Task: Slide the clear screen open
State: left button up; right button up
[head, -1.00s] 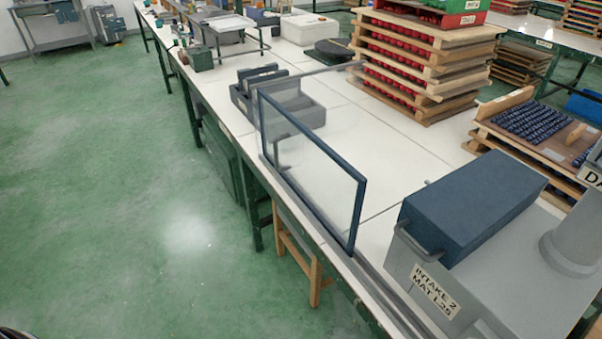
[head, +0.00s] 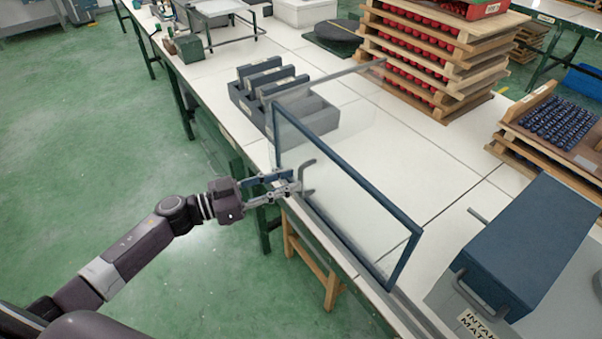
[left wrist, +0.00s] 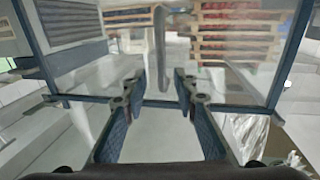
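The clear screen (head: 405,261) is a glass pane in a dark blue frame, standing upright along the front edge of the white table. A grey bar handle (head: 309,177) stands on its near face, toward the left end. My left gripper (head: 296,183) is at this handle, its fingers pointing at the pane. Contact with the handle cannot be made out. The screen's frame (left wrist: 289,60) spans that view. My right gripper is not in view.
A grey rack (head: 250,105) stands behind the screen's left end. Stacked wooden trays (head: 440,65) with red parts stand at the back. A blue box (head: 525,245) sits on the grey intake unit at right. The green floor before the table is free.

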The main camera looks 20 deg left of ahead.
aim_at(301, 195)
pick_arm(q)
jog(key=x, duration=0.3)
jog(key=shift+w+d, duration=0.15)
jog(key=shift+w, duration=0.15)
jog(key=shift+w+d, duration=0.15)
jog(key=shift+d, duration=0.1)
jog(key=c, duration=0.7)
grip_shut()
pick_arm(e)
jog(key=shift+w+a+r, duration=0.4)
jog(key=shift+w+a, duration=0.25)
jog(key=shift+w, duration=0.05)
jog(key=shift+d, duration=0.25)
